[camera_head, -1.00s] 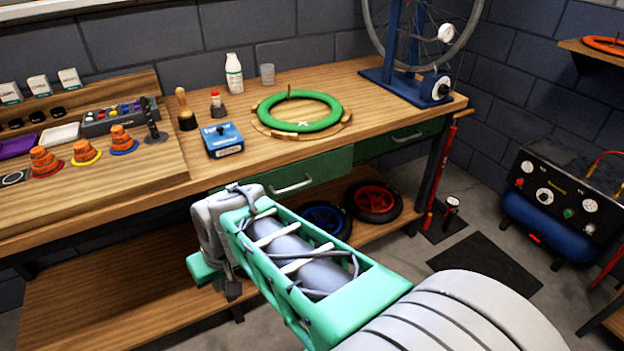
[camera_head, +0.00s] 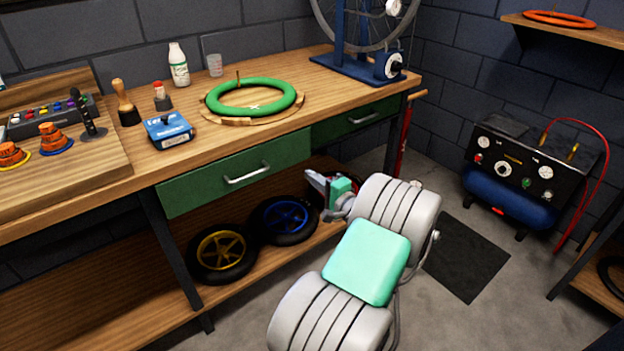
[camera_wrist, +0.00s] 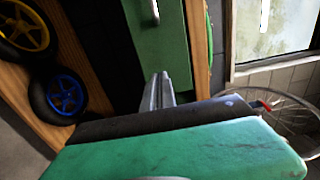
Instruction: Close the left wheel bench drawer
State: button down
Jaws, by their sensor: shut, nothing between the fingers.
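The left wheel bench drawer (camera_head: 205,190) has a green front with a silver bar handle (camera_head: 247,173), under the bench top. No inside of it shows, and I cannot tell how far out it stands. My gripper (camera_head: 314,180) is below and right of this drawer's right end in the head view, apart from the handle. In the wrist view, the shut, empty fingers (camera_wrist: 158,92) point toward a green drawer front (camera_wrist: 168,45) with a bar handle (camera_wrist: 154,10). I cannot tell whether they touch it.
A second green drawer (camera_head: 355,120) sits to the right. Wheels with yellow (camera_head: 222,252) and blue (camera_head: 284,219) hubs lie on the lower shelf. The bench top (camera_head: 225,135) holds a green tire (camera_head: 252,98) and a blue box (camera_head: 168,130). A compressor (camera_head: 510,190) stands right.

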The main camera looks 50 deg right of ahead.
aim_at(285, 154)
jog(key=b+x, duration=0.1)
jog(key=x, duration=0.9)
jog(key=shift+w+f, duration=0.1)
jog(key=shift+w, duration=0.05)
jog(key=x, duration=0.4)
jog(key=shift+w+d, duration=0.1)
jog(key=shift+w, duration=0.2)
jog(key=shift+r, duration=0.3)
